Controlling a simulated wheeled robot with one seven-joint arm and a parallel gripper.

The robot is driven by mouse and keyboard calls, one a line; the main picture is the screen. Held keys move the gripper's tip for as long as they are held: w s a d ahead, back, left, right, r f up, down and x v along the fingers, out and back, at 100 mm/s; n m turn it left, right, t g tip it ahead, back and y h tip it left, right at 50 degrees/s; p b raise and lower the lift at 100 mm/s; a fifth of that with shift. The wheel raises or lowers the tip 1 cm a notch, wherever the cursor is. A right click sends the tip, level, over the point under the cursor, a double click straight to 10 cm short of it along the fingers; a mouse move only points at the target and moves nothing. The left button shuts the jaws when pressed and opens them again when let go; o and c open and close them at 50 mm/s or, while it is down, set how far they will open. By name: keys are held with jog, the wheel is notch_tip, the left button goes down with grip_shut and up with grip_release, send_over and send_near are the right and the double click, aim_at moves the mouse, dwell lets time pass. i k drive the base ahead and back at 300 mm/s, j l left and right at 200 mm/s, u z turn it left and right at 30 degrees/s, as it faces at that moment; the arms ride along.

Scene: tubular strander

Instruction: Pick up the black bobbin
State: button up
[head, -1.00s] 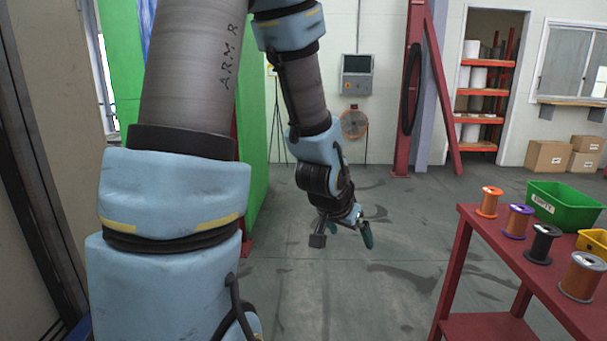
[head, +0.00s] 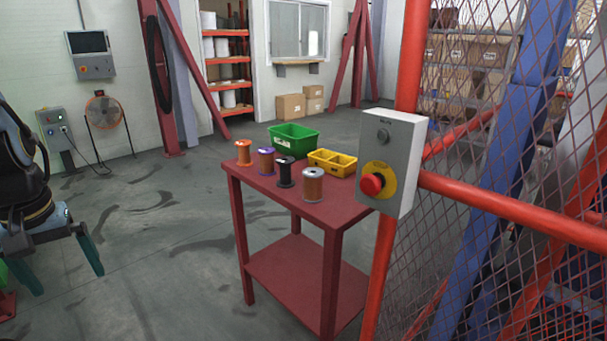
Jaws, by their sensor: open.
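The black bobbin (head: 285,173) stands upright on the red table (head: 327,207), in a loose group with other bobbins. An orange bobbin (head: 243,153) and a purple bobbin (head: 266,161) stand to its left and a copper-coloured bobbin (head: 313,186) to its right. My gripper (head: 62,268) is at the left edge of the head view, pointing down with its fingers apart and nothing between them. It is well to the left of the table and touches no bobbin.
Behind the bobbins are a green bin (head: 293,140) and a yellow divided tray (head: 332,162). A grey box with a red stop button (head: 372,184) on an orange post and a mesh fence border the table's right. The floor between gripper and table is clear.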

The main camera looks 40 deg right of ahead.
aim_at(286, 181)
jog(key=z, duration=1.1)
jog(key=i+j+z, duration=0.15)
jog(key=z, duration=0.5)
jog(key=i+j+z, duration=0.15)
jog(key=j, duration=0.2)
jog(key=i+j+z, duration=0.15)
jog(key=j, duration=0.25)
jog(key=i+j+z, duration=0.2)
jog(key=j, duration=0.15)
jog(key=j+z, duration=0.15)
jog(key=j, duration=0.25)
jog(key=i+j, duration=0.15)
jog(key=j, duration=0.25)
jog(key=i+j, duration=0.15)
jog(key=j, duration=0.25)
jog(key=i+j, duration=0.1)
jog(key=j, duration=0.3)
jog(key=i+j, duration=0.15)
jog(key=j, duration=0.25)
jog(key=i+j, duration=0.15)
jog(key=j, duration=0.2)
